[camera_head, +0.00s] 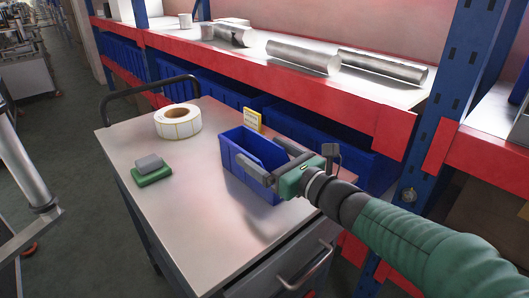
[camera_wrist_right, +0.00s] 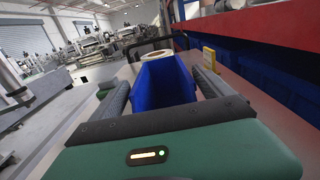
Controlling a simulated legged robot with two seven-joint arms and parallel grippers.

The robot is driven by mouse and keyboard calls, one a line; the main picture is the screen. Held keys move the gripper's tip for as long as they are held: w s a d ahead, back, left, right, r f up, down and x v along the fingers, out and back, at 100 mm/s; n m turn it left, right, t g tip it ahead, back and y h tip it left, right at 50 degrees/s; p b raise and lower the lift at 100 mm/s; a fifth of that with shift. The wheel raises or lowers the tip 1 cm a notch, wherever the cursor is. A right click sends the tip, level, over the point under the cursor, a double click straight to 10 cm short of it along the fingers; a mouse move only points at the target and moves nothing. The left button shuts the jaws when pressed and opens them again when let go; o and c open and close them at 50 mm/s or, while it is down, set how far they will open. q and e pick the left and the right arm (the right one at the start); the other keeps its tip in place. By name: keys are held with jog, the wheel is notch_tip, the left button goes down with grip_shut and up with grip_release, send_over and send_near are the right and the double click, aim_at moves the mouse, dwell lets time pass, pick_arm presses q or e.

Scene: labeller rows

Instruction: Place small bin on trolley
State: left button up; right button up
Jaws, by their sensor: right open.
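The small blue bin (camera_head: 236,170) sits upright on the top of the trolley (camera_head: 190,225), near the side by the shelf. It also shows in the right wrist view (camera_wrist_right: 163,88). My right gripper (camera_head: 258,150) is open, with one finger on each side of the bin in both views. Whether the fingers touch the bin's walls I cannot tell. The gripper's green body hides part of the bin's near end in the head view. My left gripper is not in view.
A roll of labels (camera_head: 178,121) and a green block with a grey top (camera_head: 151,170) lie on the trolley. A yellow card (camera_head: 252,119) stands behind the bin. The red-edged shelf (camera_head: 300,100) with metal cylinders runs alongside. The trolley's front left is clear.

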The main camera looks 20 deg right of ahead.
jog(key=p+v, duration=0.5)
jog(key=v, duration=0.6)
jog(key=shift+s+d+r, duration=0.15)
jog(key=shift+s, duration=0.25)
